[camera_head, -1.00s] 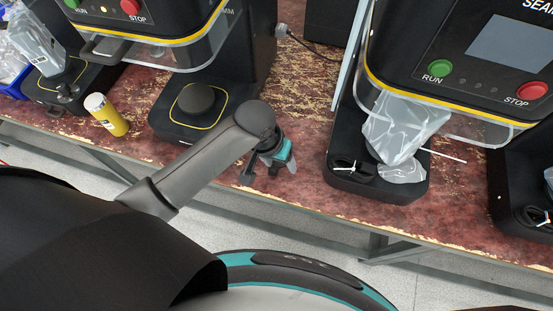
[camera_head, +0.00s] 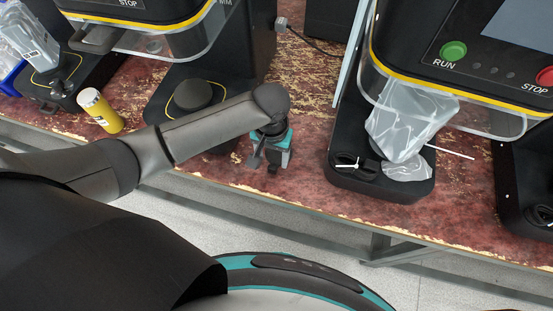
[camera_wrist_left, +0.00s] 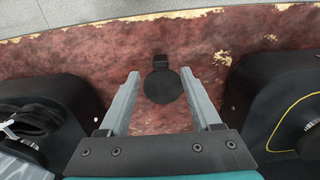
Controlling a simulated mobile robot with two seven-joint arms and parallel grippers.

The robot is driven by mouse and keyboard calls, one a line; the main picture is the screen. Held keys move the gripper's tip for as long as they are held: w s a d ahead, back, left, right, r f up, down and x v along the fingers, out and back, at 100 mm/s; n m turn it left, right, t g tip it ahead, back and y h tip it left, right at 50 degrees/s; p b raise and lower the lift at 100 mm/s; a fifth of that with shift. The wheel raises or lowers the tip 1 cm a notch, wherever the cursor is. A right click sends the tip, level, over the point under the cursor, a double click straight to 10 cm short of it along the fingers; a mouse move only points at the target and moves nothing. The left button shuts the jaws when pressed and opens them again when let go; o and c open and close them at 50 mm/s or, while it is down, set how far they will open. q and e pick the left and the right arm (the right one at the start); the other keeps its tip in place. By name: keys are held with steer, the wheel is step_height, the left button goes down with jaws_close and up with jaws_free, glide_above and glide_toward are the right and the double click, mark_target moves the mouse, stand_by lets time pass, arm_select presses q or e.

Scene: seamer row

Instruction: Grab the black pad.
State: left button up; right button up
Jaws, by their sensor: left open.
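A small black round pad (camera_wrist_left: 163,87) with a short square tab lies on the worn red bench top in the left wrist view. It shows between the two fingers of my left gripper (camera_wrist_left: 160,74), with clear space on both sides. In the head view my left gripper (camera_head: 264,163) points down over the bench between two machines. It is open and empty; the fingers do not touch the pad. In the head view the gripper and arm mostly hide the pad. My right gripper is not in view.
A seamer base with a round black disc (camera_head: 192,95) stands left of the gripper. Another base (camera_head: 385,187) with a clear bag (camera_head: 405,122) and dark cables stands right. A yellow bottle (camera_head: 99,110) is farther left. The bench's front edge is close by.

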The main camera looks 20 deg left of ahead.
mark_target(272, 167)
arm_select(q)
step_height(272, 167, down, 6)
steer(key=shift+r+b, duration=0.1)
steer(key=shift+b, duration=1)
jaws_close()
